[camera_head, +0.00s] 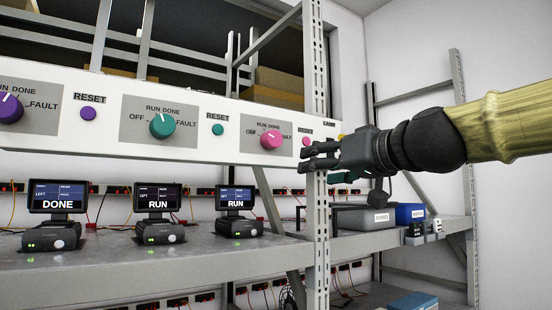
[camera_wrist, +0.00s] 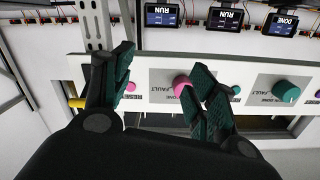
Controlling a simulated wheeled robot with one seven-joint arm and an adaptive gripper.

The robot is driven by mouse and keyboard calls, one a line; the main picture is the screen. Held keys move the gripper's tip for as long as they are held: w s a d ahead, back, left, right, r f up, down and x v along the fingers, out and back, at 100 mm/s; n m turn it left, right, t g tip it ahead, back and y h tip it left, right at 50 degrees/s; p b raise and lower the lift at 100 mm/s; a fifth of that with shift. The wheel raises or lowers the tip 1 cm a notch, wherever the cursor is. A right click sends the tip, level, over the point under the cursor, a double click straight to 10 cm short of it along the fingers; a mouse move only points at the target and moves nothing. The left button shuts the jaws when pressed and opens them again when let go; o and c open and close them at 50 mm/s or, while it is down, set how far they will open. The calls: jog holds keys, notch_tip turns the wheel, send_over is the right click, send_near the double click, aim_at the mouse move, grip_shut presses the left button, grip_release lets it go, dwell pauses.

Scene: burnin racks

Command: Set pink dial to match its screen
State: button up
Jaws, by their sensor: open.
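The pink dial (camera_head: 271,139) is on the white panel, with OFF, RUN, DONE and FAULT labels around it. Its white pointer is too small to read surely. The rightmost screen (camera_head: 236,198), below it and a little left, reads RUN. My gripper (camera_head: 312,157) is open and empty, to the right of the dial by the rack post. In the wrist view, which shows the panel upside down, the pink dial (camera_wrist: 181,86) is partly hidden by the right finger of my gripper (camera_wrist: 160,65). I cannot tell any contact.
A pink reset button (camera_head: 305,141) is right of the dial. A teal dial (camera_head: 163,126), teal button (camera_head: 217,130) and purple dial (camera_head: 10,108) are to the left. A perforated post (camera_head: 317,240) stands near my gripper. Grey and blue boxes (camera_head: 410,212) are on the right shelf.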

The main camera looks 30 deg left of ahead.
jog(key=n+y, duration=0.1)
send_near(277, 138)
jog(key=d, duration=0.1)
jog(key=shift+g, duration=0.3)
jog(key=p+x, duration=0.5)
jog(key=x, duration=0.5)
jog(key=shift+w+a+r, duration=0.1)
jog(key=shift+a, duration=0.25)
jog(key=c, duration=1)
